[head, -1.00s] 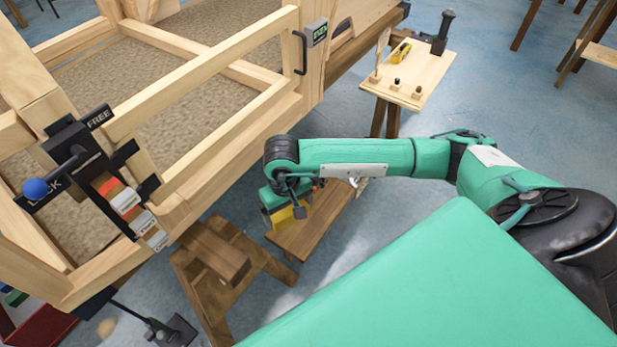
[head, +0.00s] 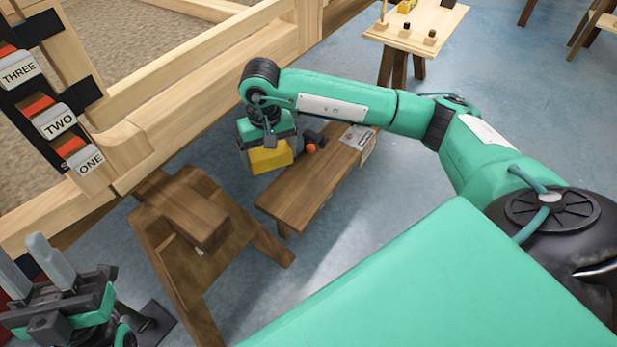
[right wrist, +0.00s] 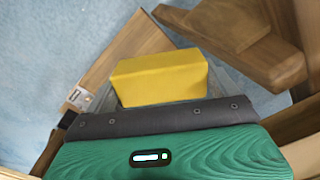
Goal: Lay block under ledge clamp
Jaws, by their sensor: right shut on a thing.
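A yellow block (head: 271,157) is in my right gripper (head: 268,148), which is shut on it above the far left side of a low wooden bench (head: 300,202). The block also shows in the right wrist view (right wrist: 160,78), beyond the gripper's dark edge. A dark fitting with an orange ball (head: 310,148) shows just right of the block; I cannot tell whether it is the ledge clamp. My left gripper (head: 32,268) is at the lower left, its two grey fingers apart and empty.
A wooden frame (head: 190,105) with tabs marked ONE, TWO and THREE (head: 19,68) stands at the left. A wooden trestle (head: 185,235) stands between my left gripper and the bench. A small table (head: 415,30) is at the back. Blue floor right of the bench is clear.

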